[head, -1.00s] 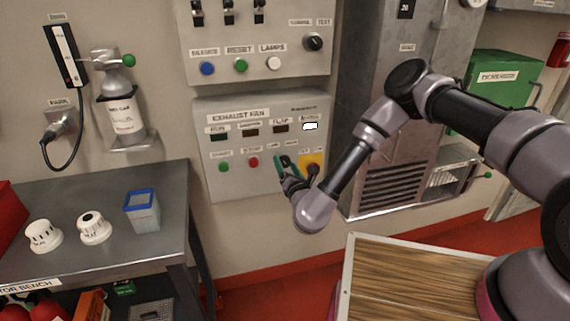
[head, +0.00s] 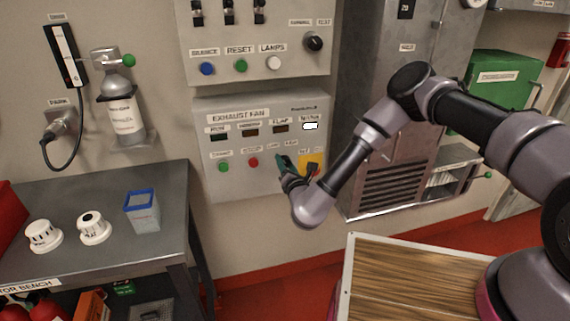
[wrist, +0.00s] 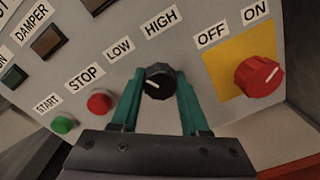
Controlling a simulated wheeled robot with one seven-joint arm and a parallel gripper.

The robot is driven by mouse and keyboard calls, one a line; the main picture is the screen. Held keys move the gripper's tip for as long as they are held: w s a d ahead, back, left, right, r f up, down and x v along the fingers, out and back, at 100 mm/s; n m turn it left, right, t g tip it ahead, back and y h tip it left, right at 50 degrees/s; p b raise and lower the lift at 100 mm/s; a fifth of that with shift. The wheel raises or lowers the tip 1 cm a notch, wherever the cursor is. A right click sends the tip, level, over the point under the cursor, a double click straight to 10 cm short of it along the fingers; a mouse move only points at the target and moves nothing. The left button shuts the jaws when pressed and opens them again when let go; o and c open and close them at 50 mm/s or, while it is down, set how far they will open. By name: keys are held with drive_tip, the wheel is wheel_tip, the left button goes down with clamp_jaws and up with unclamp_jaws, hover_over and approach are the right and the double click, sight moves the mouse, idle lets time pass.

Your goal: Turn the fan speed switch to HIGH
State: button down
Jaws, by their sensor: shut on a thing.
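The fan speed switch (wrist: 158,81) is a round black knob below the LOW (wrist: 120,50) and HIGH (wrist: 160,22) labels in the wrist view. A short white mark on its face points left, slightly downward. My gripper (wrist: 157,92) is shut on this knob, with one teal finger on each side. In the head view my gripper (head: 287,165) is at the lower right of the grey exhaust fan panel (head: 232,185) and hides the knob.
A red OFF/ON knob (wrist: 258,75) on a yellow plate (wrist: 222,60) is close to the right. A red stop button (wrist: 99,102) and a green start button (wrist: 64,124) are to the left. A metal bench (head: 100,262) stands at left.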

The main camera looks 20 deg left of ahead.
drive_tip(key=m, duration=0.6)
drive_tip(key=shift+f, duration=0.1)
drive_tip(key=m, duration=0.5)
drive_tip(key=shift+s, duration=0.1)
drive_tip(key=shift+m, duration=0.4)
drive_tip(key=shift+c, duration=2.1)
unclamp_jaws()
drive_tip(key=v, duration=1)
drive_tip(key=shift+s, duration=0.3)
